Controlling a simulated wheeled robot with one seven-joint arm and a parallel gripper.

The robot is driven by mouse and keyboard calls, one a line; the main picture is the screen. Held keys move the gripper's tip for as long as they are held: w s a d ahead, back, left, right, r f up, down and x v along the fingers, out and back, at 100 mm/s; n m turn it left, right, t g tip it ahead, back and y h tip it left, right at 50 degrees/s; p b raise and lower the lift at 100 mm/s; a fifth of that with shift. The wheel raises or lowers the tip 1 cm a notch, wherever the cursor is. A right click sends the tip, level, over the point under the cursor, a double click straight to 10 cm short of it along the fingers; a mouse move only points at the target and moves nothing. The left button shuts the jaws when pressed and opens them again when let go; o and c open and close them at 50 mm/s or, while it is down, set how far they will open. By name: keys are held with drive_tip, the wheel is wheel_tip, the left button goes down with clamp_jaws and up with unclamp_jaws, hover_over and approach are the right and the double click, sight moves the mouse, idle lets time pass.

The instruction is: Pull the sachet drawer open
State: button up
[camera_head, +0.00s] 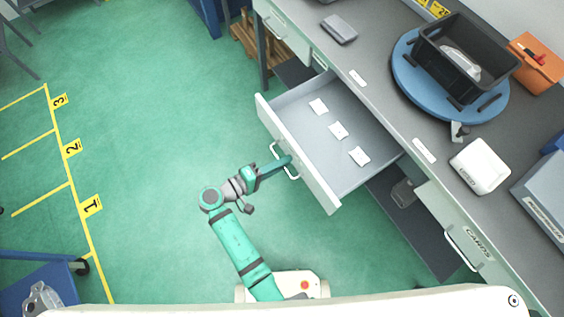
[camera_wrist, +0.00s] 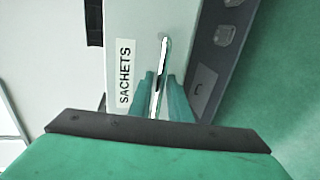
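The sachet drawer (camera_head: 325,198) stands pulled well out from the bench. Its pale front carries a "SACHETS" label (camera_wrist: 125,72) in the wrist view. Three small white sachets lie spread on the drawer's floor, one of them in the middle (camera_head: 338,131). The drawer's bar handle (camera_head: 292,176) is on the outer face; it also shows edge-on in the wrist view (camera_wrist: 163,52). My gripper (camera_head: 288,160) is at the handle, with its two green fingers (camera_wrist: 161,84) on either side of the bar. They appear closed on it; the exact contact is hard to see.
The bench top (camera_head: 385,120) holds a blue round turntable (camera_head: 404,75) with a black crate (camera_head: 430,58), and a white box (camera_head: 480,166). A closed "CARDS" drawer (camera_head: 470,243) is at lower right. The green floor left of my arm is open.

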drive_tip(key=shift+a, duration=0.1)
drive_tip(key=v, duration=1)
drive_tip(key=shift+s+a, duration=0.15)
drive_tip(key=shift+a, duration=0.1)
drive_tip(key=shift+r, duration=0.1)
drive_tip(key=s+d+f+n+y, duration=0.1)
drive_tip(key=s+d+f+y, duration=0.15)
drive_tip(key=f, duration=0.35)
drive_tip(key=s+d+f+n+y, duration=0.1)
drive_tip(key=s+f+y, duration=0.1)
drive_tip(key=f+y, duration=0.25)
drive_tip(key=s+a+f+t+y, duration=0.1)
drive_tip(key=s+f+y, duration=0.25)
drive_tip(key=s, duration=0.25)
drive_tip(key=s+d+r+m+t+y, duration=0.1)
drive_tip(key=s+r+m+t, duration=0.1)
drive_tip(key=r, duration=0.6)
drive_tip(key=s+d+r+m+t+y, duration=0.1)
drive_tip(key=s+d+r+m+t, duration=0.1)
drive_tip(key=r, duration=0.6)
drive_tip(key=s+d+r+m+t+y, duration=0.1)
drive_tip(key=s+r+m, duration=0.3)
drive_tip(key=r, duration=0.4)
drive_tip(key=shift+d+t, duration=0.4)
drive_tip(key=shift+t, duration=0.4)
